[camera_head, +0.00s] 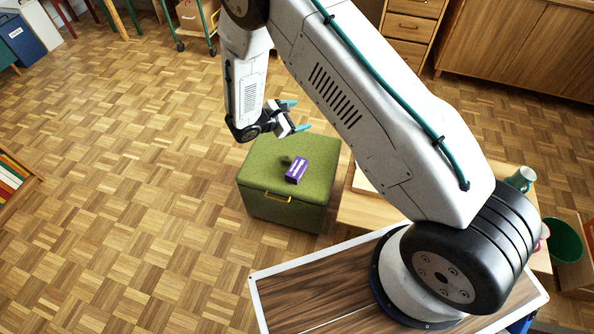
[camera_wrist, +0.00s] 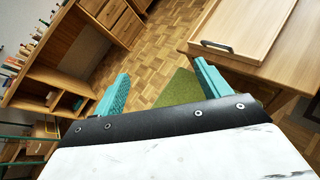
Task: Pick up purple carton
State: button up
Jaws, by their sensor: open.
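The purple carton (camera_head: 297,171) lies on top of a green ottoman (camera_head: 262,160) with a yellow handle, in the head view. My gripper (camera_head: 300,115) is above and behind the carton, apart from it, with its teal fingers spread and nothing between them. In the wrist view the two fingers of my gripper (camera_wrist: 158,88) are wide apart. A part of the green ottoman (camera_wrist: 180,90) shows between them, but the carton does not show there.
A wooden table (camera_head: 360,208) stands just right of the ottoman; a tray (camera_wrist: 240,32) lies on it. A teal mug (camera_head: 521,178) and green bin (camera_head: 565,241) are farther right. Wooden cabinets (camera_head: 510,45) line the back. The parquet floor (camera_head: 150,150) left of the ottoman is clear.

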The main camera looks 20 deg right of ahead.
jog(key=s+a+f+n+t+y, duration=0.1)
jog(key=a+f+n+t, duration=0.15)
jog(key=f, duration=0.55)
jog(key=a+f+n+t, duration=0.1)
jog(key=f+n, duration=0.2)
jog(key=f, duration=0.5)
jog(key=n+t+y, duration=0.2)
jog(key=n, duration=0.1)
send_near(295, 170)
jog(key=x, duration=0.3)
jog(key=shift+w+r+g, duration=0.2)
jog(key=shift+r+g, duration=0.05)
jog(key=shift+d+f+n, duration=0.1)
jog(key=shift+f+n, duration=0.15)
jog(key=shift+f, duration=0.05)
jog(key=x, duration=0.7)
jog(key=shift+w+d, duration=0.2)
jog(key=c, duration=1)
